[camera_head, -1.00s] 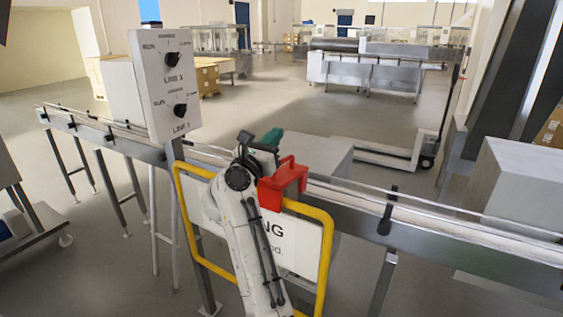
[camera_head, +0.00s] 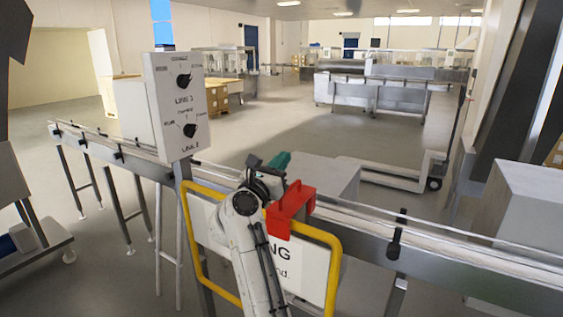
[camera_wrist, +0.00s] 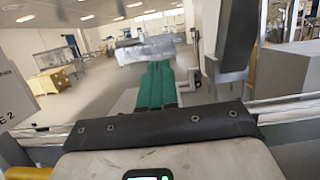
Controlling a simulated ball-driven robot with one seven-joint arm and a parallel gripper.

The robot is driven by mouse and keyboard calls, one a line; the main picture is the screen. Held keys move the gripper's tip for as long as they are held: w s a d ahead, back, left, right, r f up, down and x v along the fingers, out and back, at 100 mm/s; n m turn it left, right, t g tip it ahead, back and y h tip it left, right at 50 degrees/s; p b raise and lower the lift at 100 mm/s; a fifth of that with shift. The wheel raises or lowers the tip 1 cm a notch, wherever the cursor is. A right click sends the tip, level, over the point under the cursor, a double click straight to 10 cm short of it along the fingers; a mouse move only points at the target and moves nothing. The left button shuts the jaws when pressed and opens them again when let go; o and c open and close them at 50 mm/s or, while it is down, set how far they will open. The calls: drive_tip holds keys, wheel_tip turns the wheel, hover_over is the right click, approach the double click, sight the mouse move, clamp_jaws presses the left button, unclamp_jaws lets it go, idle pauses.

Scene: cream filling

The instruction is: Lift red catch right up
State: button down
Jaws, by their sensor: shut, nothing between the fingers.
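A red catch (camera_head: 291,208) shows in the head view, just right of my wrist, at the upper right of a yellow-framed guard (camera_head: 332,268). My arm hides part of the guard and may hide part of the catch. My gripper (camera_head: 281,160) has teal fingers and sits above and a little left of the catch in the picture, pointing away over the conveyor. In the wrist view my gripper (camera_wrist: 157,82) shows its fingers together with nothing between them. It is not holding the catch.
A conveyor (camera_head: 440,240) runs across behind the guard. Open floor lies farther back.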

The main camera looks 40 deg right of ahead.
drive_tip(key=shift+f, duration=0.1)
drive_tip(key=b, duration=0.5)
hover_over(267, 214)
drive_tip(key=s+d, duration=0.2)
drive_tip(key=d, duration=0.1)
drive_tip(key=f, duration=0.5)
drive_tip(key=shift+s+a, duration=0.1)
drive_tip(key=shift+s, duration=0.1)
drive_tip(key=a+f, duration=0.2)
drive_tip(key=s+a+f+b, duration=0.1)
drive_tip(key=a+f, duration=0.1)
drive_tip(key=s+a+f+b, duration=0.1)
drive_tip(key=a+f, duration=0.1)
drive_tip(key=shift+s+a, duration=0.2)
drive_tip(key=shift+s, duration=0.05)
